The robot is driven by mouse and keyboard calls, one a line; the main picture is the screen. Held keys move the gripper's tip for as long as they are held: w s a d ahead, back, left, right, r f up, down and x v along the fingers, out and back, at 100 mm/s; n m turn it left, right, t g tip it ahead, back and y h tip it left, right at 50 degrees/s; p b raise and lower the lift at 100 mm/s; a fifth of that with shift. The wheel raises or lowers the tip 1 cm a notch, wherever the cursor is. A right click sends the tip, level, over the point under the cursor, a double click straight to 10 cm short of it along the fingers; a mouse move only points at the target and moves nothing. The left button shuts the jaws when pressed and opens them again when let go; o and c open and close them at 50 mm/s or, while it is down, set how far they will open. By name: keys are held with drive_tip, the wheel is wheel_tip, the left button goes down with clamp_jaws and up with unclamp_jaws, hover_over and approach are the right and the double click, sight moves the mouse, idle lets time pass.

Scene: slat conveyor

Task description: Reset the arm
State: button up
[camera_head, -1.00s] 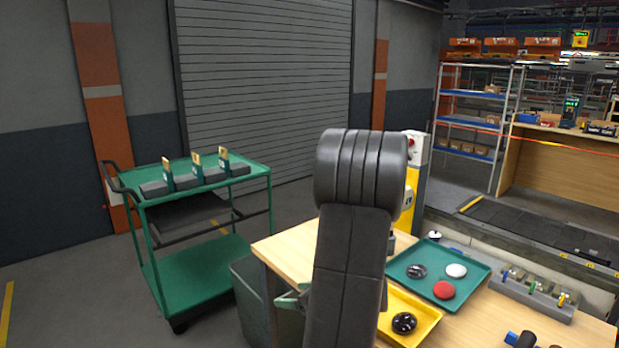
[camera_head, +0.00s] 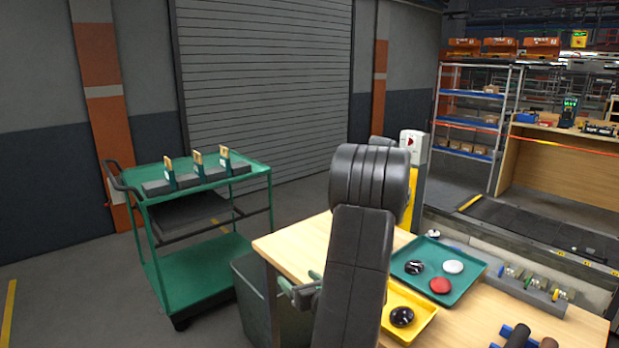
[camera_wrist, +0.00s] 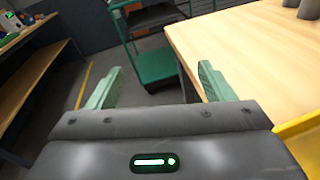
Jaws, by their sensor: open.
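My gripper (camera_wrist: 158,88) shows in the wrist view with two green fingers spread wide apart and nothing between them. Beyond the fingers are the floor, the green cart and the edge of the wooden table. In the head view my dark arm stands up in front of the table, and a green finger shows at the table's left edge, above a grey bin. The rest of my gripper is hidden behind the arm there.
The wooden table (camera_head: 283,246) holds a teal tray (camera_head: 461,291) with three round pieces and a yellow tray (camera_head: 424,318) with a black one. A green cart (camera_head: 205,268) stands left, a grey bin (camera_head: 252,290) beside the table. Open floor lies between cart and wall.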

drive_tip(key=shift+w+d+f+m+t+h, duration=0.3)
drive_tip(key=shift+d+m+t+h, duration=0.25)
drive_tip(key=shift+m+t+h, duration=0.15)
drive_tip(key=shift+w+d+f+m+t+h, duration=0.25)
drive_tip(key=shift+w+d+m+t+h, duration=0.05)
drive_tip(key=shift+d+m+t+h, duration=0.35)
drive_tip(key=shift+a, duration=0.1)
